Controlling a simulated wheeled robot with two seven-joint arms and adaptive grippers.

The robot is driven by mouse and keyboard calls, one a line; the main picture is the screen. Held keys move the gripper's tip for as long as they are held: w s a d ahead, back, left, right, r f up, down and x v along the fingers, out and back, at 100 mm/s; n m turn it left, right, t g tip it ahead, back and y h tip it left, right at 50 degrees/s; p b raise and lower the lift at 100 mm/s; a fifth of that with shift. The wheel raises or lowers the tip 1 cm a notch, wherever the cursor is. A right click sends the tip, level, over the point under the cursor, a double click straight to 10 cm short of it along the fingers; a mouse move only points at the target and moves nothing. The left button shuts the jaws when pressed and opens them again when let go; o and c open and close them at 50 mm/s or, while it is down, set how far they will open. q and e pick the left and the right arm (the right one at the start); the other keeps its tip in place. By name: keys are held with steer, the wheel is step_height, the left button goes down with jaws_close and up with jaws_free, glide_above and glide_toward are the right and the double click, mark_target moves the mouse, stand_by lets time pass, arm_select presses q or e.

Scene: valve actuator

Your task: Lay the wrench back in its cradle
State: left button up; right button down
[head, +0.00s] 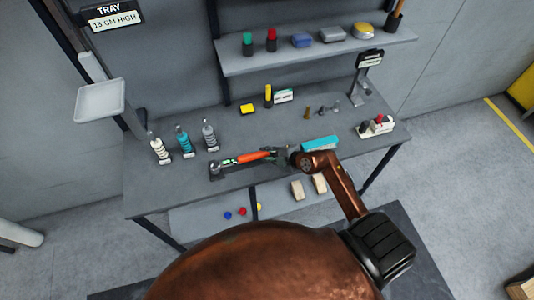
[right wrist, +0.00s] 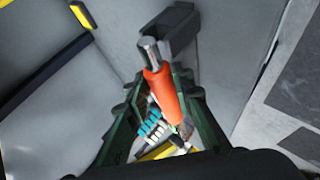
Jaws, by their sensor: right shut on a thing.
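The wrench (head: 252,157) has an orange handle and metal ends. It lies roughly level over the bench's front middle, pointing left from my right gripper (head: 279,155). In the right wrist view the wrench (right wrist: 164,92) sits between the two dark green fingers of my right gripper (right wrist: 163,125), which is shut on it. A dark grey block (head: 216,170), perhaps the cradle, stands at the wrench's left end. A dark block (right wrist: 172,34) also shows beyond its metal end in the right wrist view. I cannot tell whether they touch. My left gripper is out of view.
Three bottles (head: 183,142) stand behind and left of the wrench. A teal block (head: 320,143) lies close behind my right wrist. Small pegs (head: 322,109) and a white holder (head: 376,127) stand to the right. A shelf (head: 300,62) overhangs the back.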

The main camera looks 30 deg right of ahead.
steer(key=shift+f+b, duration=0.35)
steer(key=shift+f, duration=0.4)
steer(key=c, duration=1.6)
jaws_free()
steer(key=shift+f, duration=0.2)
steer(key=v, duration=1.2)
